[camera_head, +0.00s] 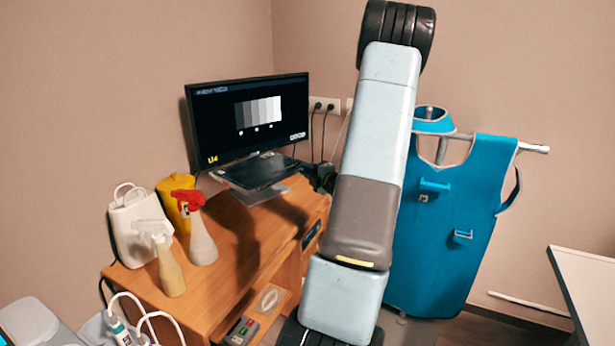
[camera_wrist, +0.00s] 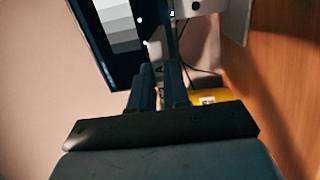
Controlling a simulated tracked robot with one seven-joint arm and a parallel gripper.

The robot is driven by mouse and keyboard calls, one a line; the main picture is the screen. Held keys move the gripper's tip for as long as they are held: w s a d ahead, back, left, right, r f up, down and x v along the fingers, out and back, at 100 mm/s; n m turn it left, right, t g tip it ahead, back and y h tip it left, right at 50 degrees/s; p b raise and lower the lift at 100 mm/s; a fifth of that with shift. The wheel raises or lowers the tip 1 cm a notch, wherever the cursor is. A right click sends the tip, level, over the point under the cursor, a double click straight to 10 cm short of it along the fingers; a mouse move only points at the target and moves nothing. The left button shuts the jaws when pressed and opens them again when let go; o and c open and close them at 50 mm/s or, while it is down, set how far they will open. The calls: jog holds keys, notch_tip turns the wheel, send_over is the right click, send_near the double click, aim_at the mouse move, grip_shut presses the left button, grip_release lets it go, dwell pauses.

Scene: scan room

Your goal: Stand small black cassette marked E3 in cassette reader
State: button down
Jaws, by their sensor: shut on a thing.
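In the wrist view my gripper (camera_wrist: 160,72) has its two dark fingers close together. They are shut on a thin black thing (camera_wrist: 172,40), seen nearly edge-on. It looks like a black cassette, but no E3 mark can be read. In the head view my arm crosses the middle, and its gripper cannot be made out. No thing in view can be named as the cassette reader with certainty. A grey unit with coloured keys (camera_head: 240,331) sits on the low shelf of the wooden desk (camera_head: 243,262).
A monitor (camera_head: 250,120) stands at the desk's back; its screen shows in the wrist view (camera_wrist: 118,25). A blue apron (camera_head: 450,240) hangs at right.

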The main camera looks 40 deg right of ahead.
notch_tip(320, 180, up, 4)
dwell(0.6)
dwell(0.5)
